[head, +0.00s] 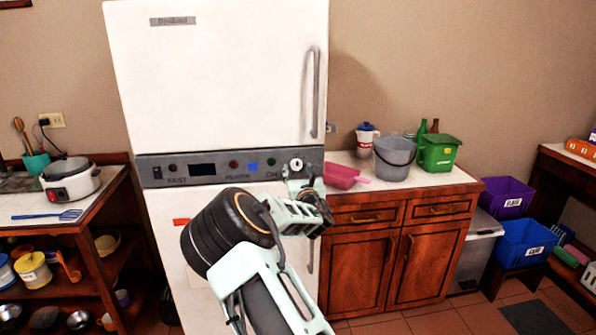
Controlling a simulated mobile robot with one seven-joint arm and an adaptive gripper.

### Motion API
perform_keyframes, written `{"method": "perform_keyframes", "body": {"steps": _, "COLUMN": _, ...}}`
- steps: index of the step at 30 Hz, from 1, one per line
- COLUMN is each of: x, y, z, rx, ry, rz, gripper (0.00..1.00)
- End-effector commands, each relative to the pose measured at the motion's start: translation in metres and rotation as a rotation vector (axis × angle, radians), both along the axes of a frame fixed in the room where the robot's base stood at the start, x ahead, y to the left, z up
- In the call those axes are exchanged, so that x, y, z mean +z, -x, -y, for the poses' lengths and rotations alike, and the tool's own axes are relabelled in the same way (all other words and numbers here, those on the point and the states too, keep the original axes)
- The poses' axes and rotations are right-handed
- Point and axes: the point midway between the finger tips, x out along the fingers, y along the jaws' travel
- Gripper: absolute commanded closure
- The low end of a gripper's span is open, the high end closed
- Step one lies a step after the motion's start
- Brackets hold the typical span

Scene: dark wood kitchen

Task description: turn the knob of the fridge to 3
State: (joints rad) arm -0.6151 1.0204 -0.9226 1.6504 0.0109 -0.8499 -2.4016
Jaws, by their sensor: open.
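The white fridge (215,75) stands in the middle of the head view, with a grey control panel (215,168) across it between its upper and lower doors. A round whitish knob (296,164) with a dark centre sits near the panel's right end. Its number markings are too small to read. My gripper (305,182) is open in front of the fridge, its fingers just below the knob in the picture. I cannot tell whether they touch it. My arm hides part of the lower door.
A dark display (202,170) and a blue button (253,167) are on the panel. A long handle (315,92) runs down the upper door. A pink scoop (342,175) and grey bucket (394,158) stand on the right counter. A rice cooker (70,180) is at left.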

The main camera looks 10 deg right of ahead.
Motion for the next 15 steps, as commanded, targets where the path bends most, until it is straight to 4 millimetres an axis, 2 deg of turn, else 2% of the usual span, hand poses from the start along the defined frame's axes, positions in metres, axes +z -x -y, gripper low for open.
{"method": "perform_keyframes", "body": {"steps": 8, "x": -0.0003, "y": -0.0008, "z": -0.0001, "rx": 0.000, "ry": 0.000, "rz": 0.000, "gripper": 0.58}}
{"method": "perform_keyframes", "body": {"steps": 15, "x": -0.0002, "y": -0.0007, "z": 0.0000, "rx": 0.000, "ry": 0.000, "rz": 0.000, "gripper": 0.84}}
